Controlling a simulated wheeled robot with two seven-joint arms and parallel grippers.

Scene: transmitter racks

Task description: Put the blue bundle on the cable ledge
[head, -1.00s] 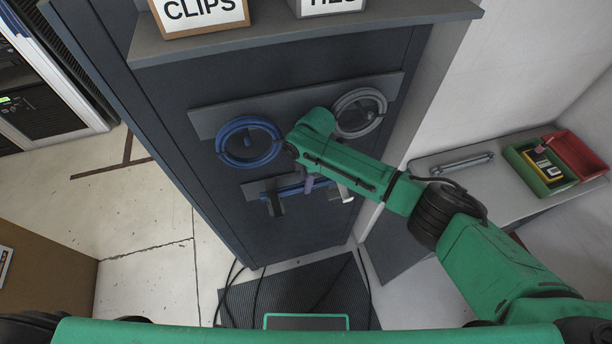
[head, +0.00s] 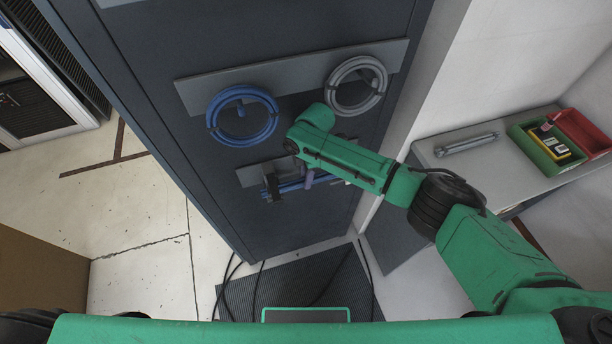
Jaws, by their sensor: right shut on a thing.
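The blue bundle (head: 290,187) is a short, straight, roughly level bunch in front of the lower part of the dark cabinet. My right gripper (head: 303,178) is shut on it, with its jaws mostly hidden behind my green wrist. The cable ledge (head: 250,174) is the short grey strip on the cabinet with a dark arm standing out at its left. The bundle's left end is at this arm; I cannot tell whether it rests on it. The ledge's right part is hidden by my forearm. My left gripper is not in view.
A blue coil (head: 241,115) and a grey coil (head: 356,84) hang on a grey board (head: 300,70) above the ledge. At right, a side bench (head: 490,165) holds a green bin (head: 545,150) and a red bin (head: 583,130). Dark cables lie on a floor mat (head: 300,285).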

